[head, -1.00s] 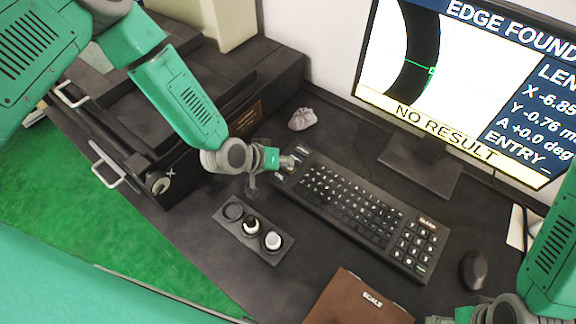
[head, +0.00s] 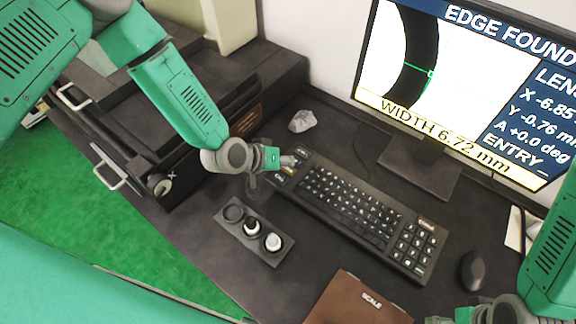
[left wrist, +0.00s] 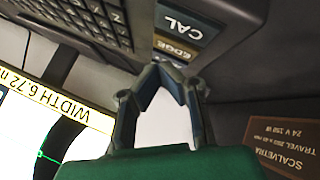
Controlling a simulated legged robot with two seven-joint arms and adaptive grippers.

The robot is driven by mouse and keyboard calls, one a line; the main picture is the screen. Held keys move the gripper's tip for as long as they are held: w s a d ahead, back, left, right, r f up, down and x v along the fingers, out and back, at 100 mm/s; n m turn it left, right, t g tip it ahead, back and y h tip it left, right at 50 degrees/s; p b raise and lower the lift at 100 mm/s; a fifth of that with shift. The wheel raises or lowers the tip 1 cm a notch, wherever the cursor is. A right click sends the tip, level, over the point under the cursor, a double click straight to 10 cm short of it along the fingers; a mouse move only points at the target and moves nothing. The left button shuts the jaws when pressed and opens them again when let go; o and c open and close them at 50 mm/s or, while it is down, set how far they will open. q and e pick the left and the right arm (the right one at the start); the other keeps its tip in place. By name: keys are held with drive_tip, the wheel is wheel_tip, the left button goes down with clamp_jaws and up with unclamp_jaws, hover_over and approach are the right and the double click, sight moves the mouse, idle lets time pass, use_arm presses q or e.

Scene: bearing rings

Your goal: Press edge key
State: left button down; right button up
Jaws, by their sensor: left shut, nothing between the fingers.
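The keyboard (head: 350,204) lies on the dark desk below the monitor. At its left end is a block of large keys.
The monitor (head: 430,75) reads EDGE FOUND and WIDTH 6.72 mm. A tray (head: 236,228) with rings stands in front of the keyboard. A dark machine stands left.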

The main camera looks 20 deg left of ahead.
sight(287, 169)
use_arm(q)
drive_tip(key=shift+r+p, duration=1.85)
drive_tip(key=shift+r, duration=0.7)
use_arm(e)
drive_tip(key=shift+r, duration=1.9)
use_arm(q)
drive_tip(key=shift+f, duration=0.1)
use_arm(e)
drive_tip(key=shift+f, duration=0.1)
